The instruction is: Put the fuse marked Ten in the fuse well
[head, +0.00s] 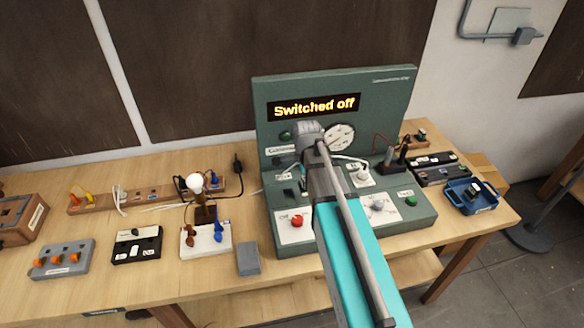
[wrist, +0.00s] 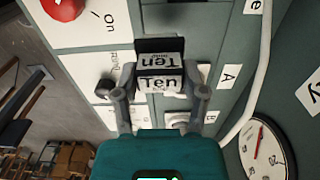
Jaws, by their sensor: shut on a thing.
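In the wrist view my gripper (wrist: 160,95) is shut on a fuse marked Ten (wrist: 158,83), a black and white block with the word on two faces. One finger is on each side of it. The fuse is over the sloped front of the green control panel (head: 270,110). A dark area borders the fuse's far edge; I cannot tell whether it is the fuse well or part of the fuse. I cannot tell whether the fuse touches the panel. In the head view my arm hides the gripper and fuse.
The panel's display (head: 314,107) reads "Switched off". A red knob (head: 296,220) sits on the panel's lower left, and a round gauge (head: 339,137) is on its upright. A white cable (wrist: 252,85) runs beside my gripper. A blue tray (head: 456,200) stands at the right.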

